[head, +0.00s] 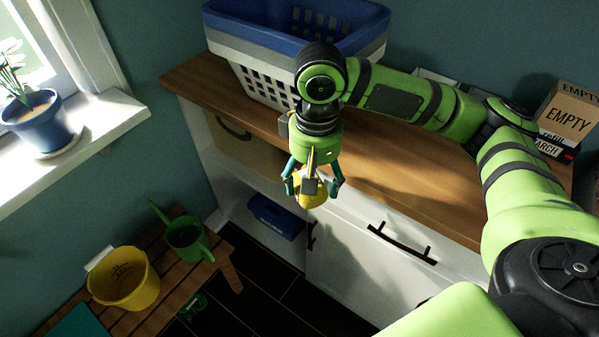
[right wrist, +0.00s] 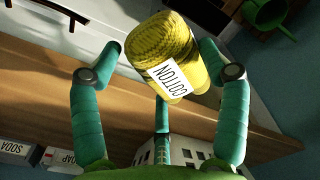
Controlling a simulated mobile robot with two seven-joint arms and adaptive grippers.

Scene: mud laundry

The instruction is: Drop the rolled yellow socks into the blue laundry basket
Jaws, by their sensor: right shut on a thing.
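The rolled yellow socks (head: 310,201) are held in my right gripper (head: 313,188), in front of the wooden counter's edge. In the right wrist view the socks (right wrist: 158,45) form a knitted yellow roll with a white COTTON label, between the green fingers (right wrist: 163,65). The blue laundry basket (head: 270,30) stands on the counter at the top of the head view, behind the gripper. It seems nested in a white and grey basket with slots. My arm covers part of its right front. My left gripper is not in view.
The wooden counter (head: 400,175) has EMPTY-labelled boxes (head: 568,115) at its right end. White cabinets with a black handle (head: 402,244) are below. At lower left, a bench holds a yellow bucket (head: 124,280) and a green watering can (head: 186,240). A potted plant (head: 38,120) stands on the windowsill.

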